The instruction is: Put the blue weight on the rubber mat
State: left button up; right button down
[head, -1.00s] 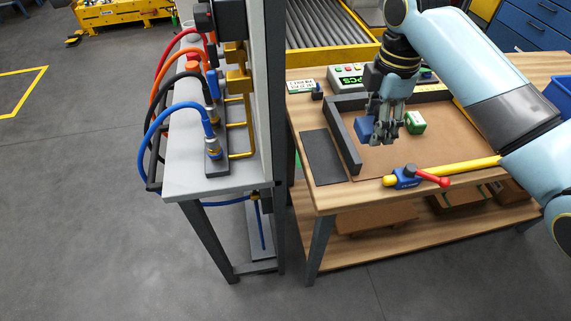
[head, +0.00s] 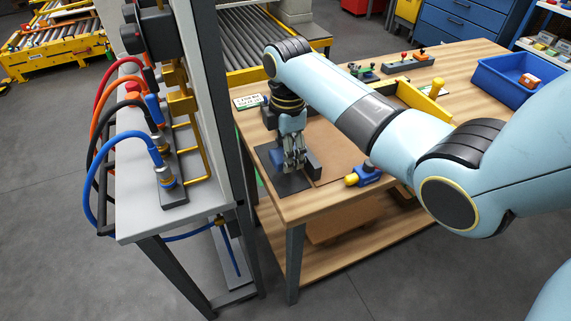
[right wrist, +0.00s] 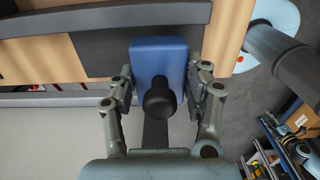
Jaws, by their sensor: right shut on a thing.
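The blue weight (right wrist: 160,60), a block with a black knob, sits between the fingers of my right gripper (right wrist: 162,92) in the right wrist view. The gripper is shut on it. In the head view my right gripper (head: 293,168) points down over the dark rubber mat (head: 290,187) at the near left corner of the wooden bench. My left gripper is not in view.
A dark rail (head: 314,165) stands right beside the mat. A blue clamp (head: 368,174) lies at the bench's front edge. A grey stand with hoses (head: 150,212) rises close to the left. A blue bin (head: 508,80) is far right.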

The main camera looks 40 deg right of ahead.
jog(key=shift+w+a+f, duration=0.1)
jog(key=shift+w+a, duration=0.05)
jog(key=shift+w, duration=0.05)
jog(key=shift+f, duration=2)
jog(key=c, duration=0.6)
grip_release()
jog(key=shift+s+f, duration=0.1)
jog(key=shift+f, duration=0.05)
notch_tip(320, 180, up, 12)
jog(key=shift+r+p, duration=0.15)
jog(key=shift+p, duration=0.2)
